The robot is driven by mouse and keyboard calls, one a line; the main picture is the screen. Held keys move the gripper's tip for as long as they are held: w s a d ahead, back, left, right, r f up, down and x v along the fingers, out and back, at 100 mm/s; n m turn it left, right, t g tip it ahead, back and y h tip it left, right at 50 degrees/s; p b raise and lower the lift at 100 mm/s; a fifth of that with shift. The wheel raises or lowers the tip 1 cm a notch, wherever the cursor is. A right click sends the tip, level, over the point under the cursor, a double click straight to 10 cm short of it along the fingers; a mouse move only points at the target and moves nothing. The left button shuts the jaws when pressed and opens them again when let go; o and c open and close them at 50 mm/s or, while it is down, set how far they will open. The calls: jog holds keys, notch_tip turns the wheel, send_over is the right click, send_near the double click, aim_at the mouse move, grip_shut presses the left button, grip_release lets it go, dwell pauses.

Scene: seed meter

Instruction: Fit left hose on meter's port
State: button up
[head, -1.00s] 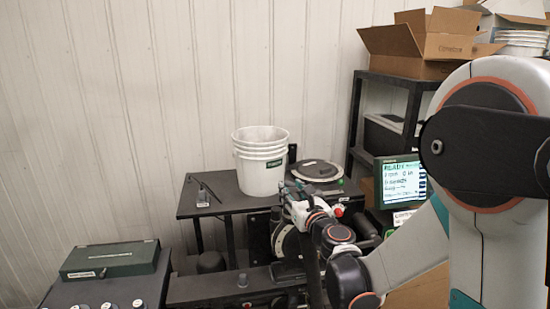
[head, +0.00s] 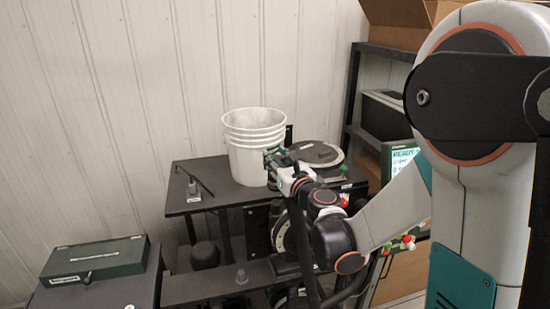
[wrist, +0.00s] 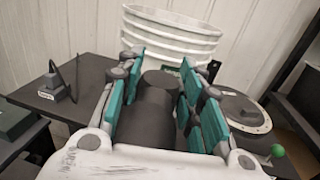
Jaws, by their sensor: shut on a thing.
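My gripper (head: 277,163) is in front of the white bucket's right side, above the table edge. In the wrist view (wrist: 164,80) its teal-padded fingers close around the sides of a dark cylindrical hose end (wrist: 155,100). In the head view a black hose (head: 301,245) hangs down below the gripper. The seed meter (head: 279,236), a dark unit with a pale round dial, is below the table's front edge, partly hidden by my arm. I cannot make out its port.
The white bucket (head: 255,140) stands on the black table (head: 215,200), with a small grey stand (head: 192,190) to its left. A round-lidded hopper (head: 315,153) is right of the bucket. A green box (head: 95,262) sits lower left. A black shelf (head: 352,100) stands behind my arm.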

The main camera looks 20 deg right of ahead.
jog(key=shift+w+f+b, duration=0.25)
jog(key=shift+f+b, duration=0.1)
jog(key=shift+f, duration=0.35)
jog(key=shift+s+f+b, duration=0.1)
jog(key=shift+f+b, duration=0.95)
jog(key=shift+f, duration=0.5)
jog(key=shift+f+b, duration=2.15)
jog(key=shift+f, duration=0.05)
jog(key=shift+f+b, duration=0.45)
jog(key=shift+b, duration=0.2)
jog(key=o, duration=1.3)
jog(key=s, duration=0.4)
jog(key=s+d, duration=0.1)
jog(key=s, duration=0.3)
jog(key=s+d, duration=0.1)
jog(key=s, duration=0.3)
jog(key=shift+a+f, duration=0.1)
